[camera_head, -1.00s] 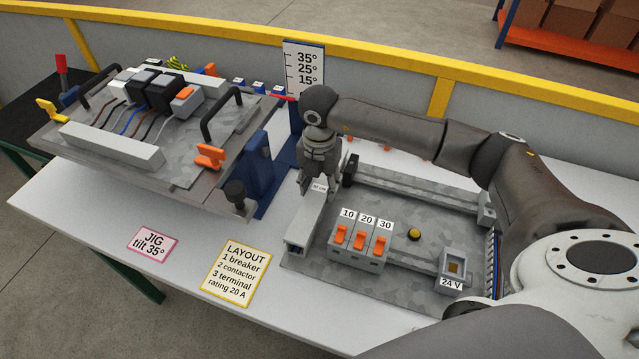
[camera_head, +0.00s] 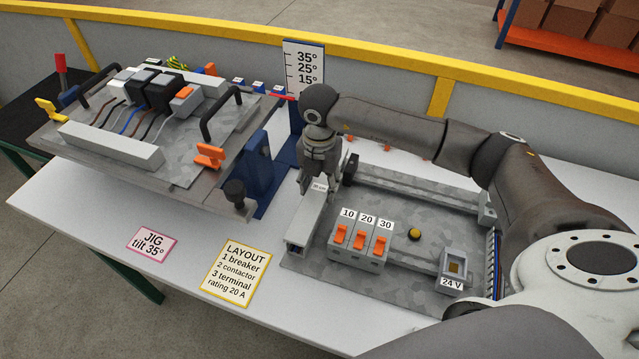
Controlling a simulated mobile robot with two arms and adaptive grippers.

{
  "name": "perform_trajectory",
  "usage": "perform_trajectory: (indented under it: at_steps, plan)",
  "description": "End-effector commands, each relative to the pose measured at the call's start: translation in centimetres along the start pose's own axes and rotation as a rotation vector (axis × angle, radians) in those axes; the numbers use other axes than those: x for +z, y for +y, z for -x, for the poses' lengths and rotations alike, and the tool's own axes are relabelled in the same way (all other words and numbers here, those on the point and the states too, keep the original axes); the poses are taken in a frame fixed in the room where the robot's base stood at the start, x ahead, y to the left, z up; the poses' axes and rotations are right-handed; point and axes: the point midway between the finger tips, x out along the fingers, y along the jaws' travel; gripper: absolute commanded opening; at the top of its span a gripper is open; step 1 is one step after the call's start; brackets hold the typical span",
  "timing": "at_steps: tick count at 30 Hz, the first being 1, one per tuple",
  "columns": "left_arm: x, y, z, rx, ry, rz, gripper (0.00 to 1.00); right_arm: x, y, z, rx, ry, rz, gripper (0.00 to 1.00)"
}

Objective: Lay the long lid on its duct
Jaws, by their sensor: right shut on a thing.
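My right gripper (camera_head: 325,182) points down at the far end of a long grey duct piece (camera_head: 309,218) at the left edge of the right-hand mounting plate (camera_head: 398,220). It is shut on the light grey lid, which carries a small label (camera_head: 319,187). The lid lies along the top of the duct, its length running toward the front. The near end of the duct is open and dark inside. The fingertips hide the far end, and I cannot tell whether the lid is fully seated. My left gripper is not in view.
Breakers marked 10, 20, 30 (camera_head: 360,244) stand just right of the duct. A 24 V unit (camera_head: 453,268) and yellow button (camera_head: 414,235) are farther right. The tilted jig (camera_head: 145,165) with handles stands left.

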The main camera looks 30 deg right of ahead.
Motion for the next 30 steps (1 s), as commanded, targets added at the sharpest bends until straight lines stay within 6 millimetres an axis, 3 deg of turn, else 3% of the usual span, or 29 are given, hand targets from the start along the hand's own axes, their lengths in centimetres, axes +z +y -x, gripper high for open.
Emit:
perform_trajectory:
  at_steps: [30]
  plan:
    - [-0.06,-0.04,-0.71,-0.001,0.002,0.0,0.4,-0.01,0.02,-0.59,0.001,0.0,0.0,0.2]
